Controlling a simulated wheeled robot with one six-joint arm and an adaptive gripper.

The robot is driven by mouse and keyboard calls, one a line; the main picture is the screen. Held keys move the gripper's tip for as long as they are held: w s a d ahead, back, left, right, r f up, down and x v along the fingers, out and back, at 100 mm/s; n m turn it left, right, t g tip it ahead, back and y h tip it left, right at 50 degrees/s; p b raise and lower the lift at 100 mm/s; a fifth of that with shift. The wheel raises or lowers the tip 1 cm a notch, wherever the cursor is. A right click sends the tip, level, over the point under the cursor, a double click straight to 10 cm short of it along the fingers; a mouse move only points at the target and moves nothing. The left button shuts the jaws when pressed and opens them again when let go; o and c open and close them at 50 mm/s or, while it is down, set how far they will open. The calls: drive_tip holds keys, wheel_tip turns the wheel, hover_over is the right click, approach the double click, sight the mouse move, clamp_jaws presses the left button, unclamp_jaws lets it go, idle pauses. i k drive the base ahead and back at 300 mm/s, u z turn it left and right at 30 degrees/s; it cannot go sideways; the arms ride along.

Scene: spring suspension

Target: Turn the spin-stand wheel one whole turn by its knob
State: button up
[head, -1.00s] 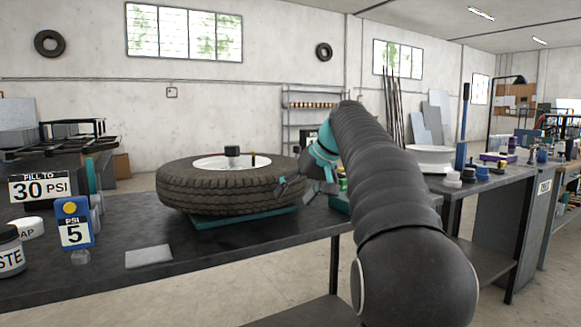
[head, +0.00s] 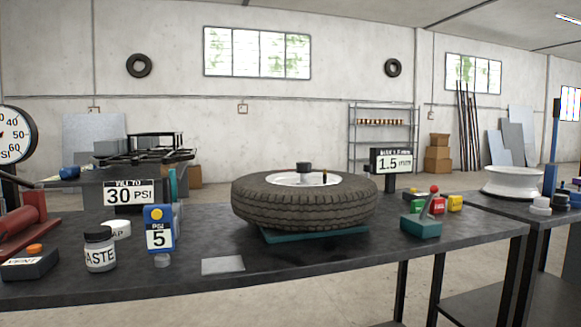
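A black tyre (head: 305,209) lies flat on a low teal base (head: 322,235) on the dark workbench, with a white rim (head: 290,180) inside it. This is the only wheel in view that looks mounted on a stand. A dark block (head: 303,168) stands up near the middle of the rim. A small upright post with a yellowish top (head: 325,177) stands to its right. I cannot tell which of the two is the knob. My gripper and arm are out of view, and nothing touches the wheel in this view.
A teal lever box (head: 420,229), coloured button blocks (head: 438,206) and a "1.5" display (head: 392,161) stand right of the tyre. A grey plate (head: 222,265) lies in front.

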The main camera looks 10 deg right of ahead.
sight(303, 199)
drive_tip(key=z, duration=0.8)
drive_tip(key=k, duration=1.05)
drive_tip(key=z, duration=1.05)
drive_tip(key=i, duration=1.55)
drive_tip(key=u, duration=1.65)
drive_tip(key=i, duration=0.75)
drive_tip(key=u, duration=0.85)
